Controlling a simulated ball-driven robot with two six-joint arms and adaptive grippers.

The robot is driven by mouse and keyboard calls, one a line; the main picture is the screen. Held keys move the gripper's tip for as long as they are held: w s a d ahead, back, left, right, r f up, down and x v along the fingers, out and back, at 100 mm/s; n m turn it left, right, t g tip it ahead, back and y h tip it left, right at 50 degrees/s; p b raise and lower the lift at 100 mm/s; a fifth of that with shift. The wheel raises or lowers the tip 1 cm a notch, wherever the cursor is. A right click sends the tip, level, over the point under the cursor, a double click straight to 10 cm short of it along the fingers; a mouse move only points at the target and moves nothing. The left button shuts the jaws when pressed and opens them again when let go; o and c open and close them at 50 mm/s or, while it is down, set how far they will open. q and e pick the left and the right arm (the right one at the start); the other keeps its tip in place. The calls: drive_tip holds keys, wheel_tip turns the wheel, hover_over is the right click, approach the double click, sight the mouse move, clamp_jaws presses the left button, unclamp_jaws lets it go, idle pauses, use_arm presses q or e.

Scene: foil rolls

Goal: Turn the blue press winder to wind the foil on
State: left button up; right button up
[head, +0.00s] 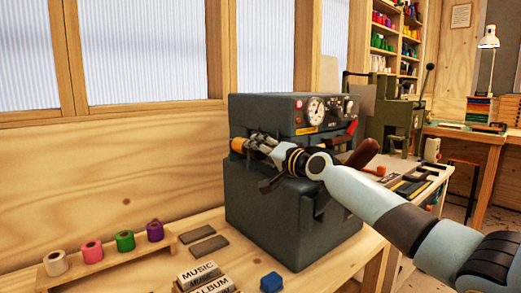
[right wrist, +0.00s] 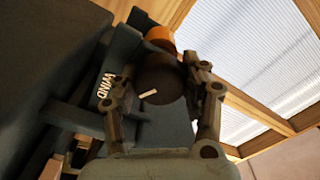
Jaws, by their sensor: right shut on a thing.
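The dark blue-grey press (head: 275,205) stands on the wooden bench, with a gauge and knobs on its upper front. My right gripper (head: 260,143) is at the left side of its upper part. In the right wrist view, my right gripper (right wrist: 168,88) is shut around a dark round winder knob (right wrist: 158,78) with a white mark, one finger on each side. The word "WIND" shows on the press beside it. An orange-gold foil roll (right wrist: 160,38) sits just behind the knob; it also shows in the head view (head: 237,145). My left gripper is out of view.
A wooden rack (head: 100,262) holds several foil rolls in white, pink, green and purple. Dark plates (head: 203,244), lettered blocks (head: 200,272) and a blue block (head: 271,282) lie in front of the press. A green machine (head: 393,120) stands behind it.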

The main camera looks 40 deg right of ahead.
idle(0.4)
drive_tip(key=o, duration=0.9)
drive_tip(key=shift+o, duration=1.4)
drive_tip(key=shift+w+a+f, duration=0.1)
drive_tip(key=shift+w+a, duration=0.1)
drive_tip(key=shift+d, duration=0.1)
